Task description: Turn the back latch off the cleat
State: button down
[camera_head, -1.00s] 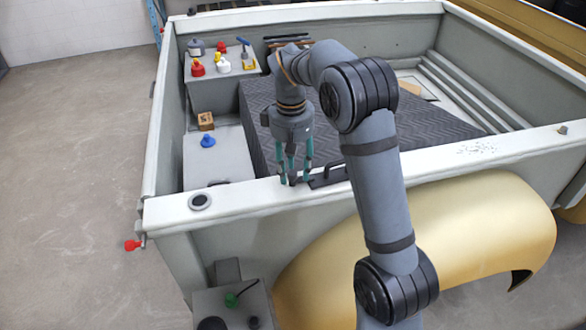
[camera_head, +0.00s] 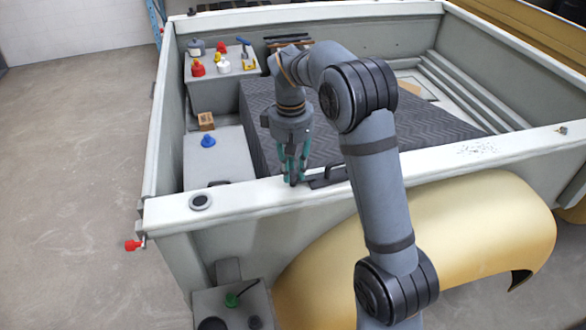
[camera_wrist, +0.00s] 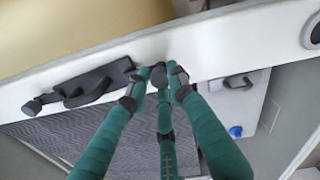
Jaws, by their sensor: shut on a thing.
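The back latch is a dark bar with raised blocks and a small round knob, lying along the white top rail (camera_head: 240,196) of the near side wall. Its bar (camera_head: 330,177) shows just right of my gripper (camera_head: 293,180) in the head view. In the wrist view the dark bar (camera_wrist: 85,85) lies left of my fingertips (camera_wrist: 160,78). My teal fingers are drawn together around a small dark knob (camera_wrist: 158,75) at the rail's inner edge. The fingers hide part of it, so I cannot tell the cleat from the latch end there.
A dark quilted pad (camera_head: 390,130) fills the bed's middle. A blue knob (camera_head: 208,141) and a wooden block (camera_head: 206,121) sit on the left ledge. A round black cap (camera_head: 200,201) is in the rail to the left.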

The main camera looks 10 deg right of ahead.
jog(key=shift+m, duration=0.6)
jog(key=m+b, duration=0.1)
jog(key=m, duration=0.2)
jog(key=shift+f+m, duration=0.15)
jog(key=shift+m, duration=0.15)
jog(key=m+b, duration=0.1)
jog(key=m, duration=0.3)
jog(key=shift+a+m+b, duration=0.1)
jog(key=shift+m+b, duration=0.2)
jog(key=m+b, duration=0.1)
jog(key=m, duration=0.3)
jog(key=shift+g, duration=0.3)
jog(key=shift+m+b, duration=0.45)
jog(key=shift+m, duration=1.75)
jog(key=c, duration=1.5)
grip_release()
jog(key=shift+c, duration=0.2)
